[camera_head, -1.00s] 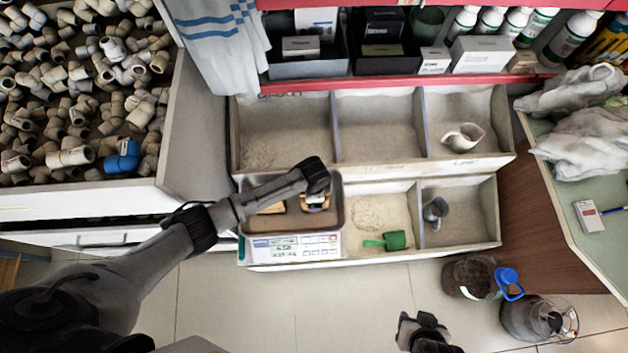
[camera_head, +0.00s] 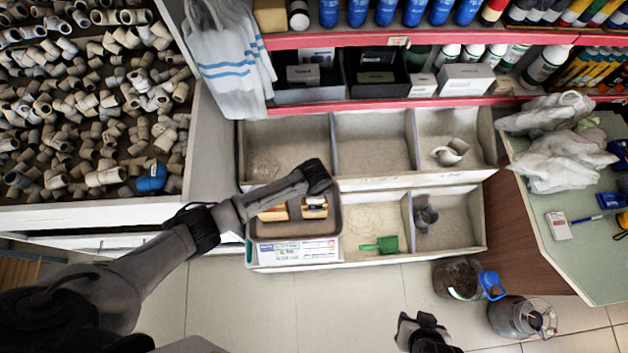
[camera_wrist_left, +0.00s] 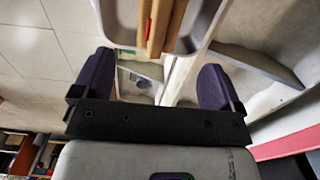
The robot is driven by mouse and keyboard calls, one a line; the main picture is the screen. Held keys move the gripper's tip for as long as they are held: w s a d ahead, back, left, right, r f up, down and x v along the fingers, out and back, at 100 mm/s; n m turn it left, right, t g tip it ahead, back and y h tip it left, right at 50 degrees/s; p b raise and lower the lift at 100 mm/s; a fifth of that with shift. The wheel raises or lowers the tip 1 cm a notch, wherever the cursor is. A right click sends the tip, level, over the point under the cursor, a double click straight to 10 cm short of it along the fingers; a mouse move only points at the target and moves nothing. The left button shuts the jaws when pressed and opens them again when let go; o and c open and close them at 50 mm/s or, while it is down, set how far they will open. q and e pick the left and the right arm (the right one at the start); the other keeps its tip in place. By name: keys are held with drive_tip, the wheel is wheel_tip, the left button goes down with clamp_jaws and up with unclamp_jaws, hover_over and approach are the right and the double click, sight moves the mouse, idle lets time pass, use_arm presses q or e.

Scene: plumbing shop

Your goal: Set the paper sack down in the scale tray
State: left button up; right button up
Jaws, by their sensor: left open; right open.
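The scale (camera_head: 292,250) stands at the front left of the bins, with a grey-brown tray (camera_head: 290,229) on top. Two tan pieces lie in the tray, a left one (camera_head: 273,214) and a right one (camera_head: 315,211) with a dark and pale top. I cannot tell which is the paper sack; my left arm crosses over them. In the left wrist view, tan strips (camera_wrist_left: 163,25) show in the tray, beyond the fingertips. My left gripper (camera_wrist_left: 155,68) is open with nothing held between its fingers. My right gripper (camera_head: 424,330) is open and empty above the floor, away from the scale.
A bin holds a green scoop (camera_head: 380,244); the bin beside it holds a grey cup (camera_head: 426,215). Two jugs (camera_head: 458,278) (camera_head: 520,317) stand on the floor at right. A drawer of pipe fittings (camera_head: 90,110) is at left, a red shelf (camera_head: 390,104) behind.

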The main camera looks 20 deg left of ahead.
use_arm(q)
drive_tip(key=shift+r, duration=0.55)
drive_tip(key=s+d+r+n+t+h, duration=0.1)
drive_tip(key=s+d+r+n+h, duration=0.2)
drive_tip(key=s, duration=0.7)
drive_tip(key=s+a+r+n+t+y, duration=0.2)
drive_tip(key=s+a+r+n, duration=0.5)
drive_tip(key=s+a+r, duration=0.4)
drive_tip(key=s+r, duration=0.2)
drive_tip(key=s, duration=0.1)
drive_tip(key=shift+a+r+t+y, duration=0.2)
drive_tip(key=shift+r+t+y, duration=0.1)
drive_tip(key=shift+r+y, duration=0.1)
